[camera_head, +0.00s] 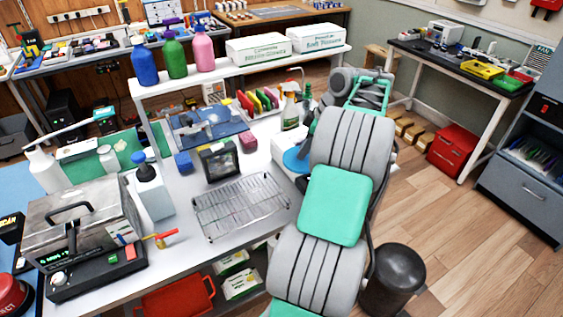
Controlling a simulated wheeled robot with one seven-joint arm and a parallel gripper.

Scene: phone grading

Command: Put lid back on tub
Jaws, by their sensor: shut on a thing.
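A round blue disc (297,159), which looks like a lid, shows at the right part of the white bench. It lies over or just above a white tub-like container (284,148). My arm covers the right side of both, so I cannot tell whether the disc is seated, tilted or held. My own grey and green arm rises from the bottom of the view and bends at the bench's right edge. My gripper's fingers are hidden behind the arm.
A wire rack (240,205) lies left of the disc, with a dark boxed device (219,160) behind it. A spray bottle (290,110) and coloured upright folders (258,101) stand behind the disc. A black bin (393,280) stands on the floor at right.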

